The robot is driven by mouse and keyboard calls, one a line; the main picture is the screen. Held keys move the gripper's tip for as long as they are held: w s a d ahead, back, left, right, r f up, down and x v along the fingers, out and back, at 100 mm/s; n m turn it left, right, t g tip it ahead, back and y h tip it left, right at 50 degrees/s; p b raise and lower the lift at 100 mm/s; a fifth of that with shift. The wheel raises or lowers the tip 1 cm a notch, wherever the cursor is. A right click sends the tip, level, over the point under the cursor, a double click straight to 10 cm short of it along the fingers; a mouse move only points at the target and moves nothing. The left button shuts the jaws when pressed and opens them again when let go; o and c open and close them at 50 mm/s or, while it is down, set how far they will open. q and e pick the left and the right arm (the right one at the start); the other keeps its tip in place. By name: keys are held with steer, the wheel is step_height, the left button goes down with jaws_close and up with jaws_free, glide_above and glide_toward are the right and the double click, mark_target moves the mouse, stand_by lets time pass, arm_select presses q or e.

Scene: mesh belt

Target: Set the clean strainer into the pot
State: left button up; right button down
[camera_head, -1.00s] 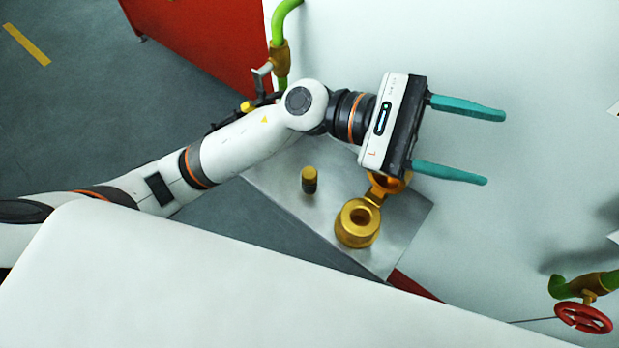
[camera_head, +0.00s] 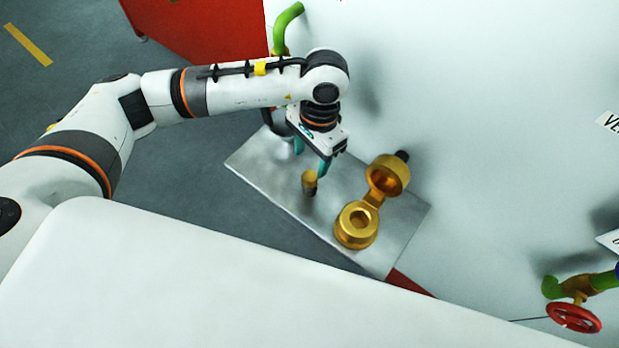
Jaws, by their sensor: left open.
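The strainer, a small upright cylinder (camera_head: 309,185) with a dark gold body, stands on a grey metal plate. The pot (camera_head: 350,238) is a round brass body with an open mouth, right of the strainer on the same plate. Its hinged brass lid (camera_head: 388,178) is swung open behind it. My left gripper (camera_head: 311,162) points down, open, with teal fingers. One fingertip overlaps the strainer's top in the picture; I cannot tell whether they touch. Nothing is seen between the fingers. My right gripper is out of view.
The metal plate (camera_head: 270,172) has bare room around the strainer and pot. A white wall stands behind it, with a green pipe (camera_head: 286,24) at top left and a red valve wheel (camera_head: 574,318) at lower right. A white surface fills the foreground.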

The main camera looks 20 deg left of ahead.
mark_target(310, 176)
arm_select(q)
steer(key=f+p, duration=0.2)
steer(key=f, duration=0.1)
steer(key=f+p, duration=0.1)
steer(key=f, duration=0.1)
steer(key=shift+s+f, duration=0.25)
steer(key=shift+s, duration=0.15)
steer(key=shift+f, duration=0.3)
steer(key=c, duration=1.1)
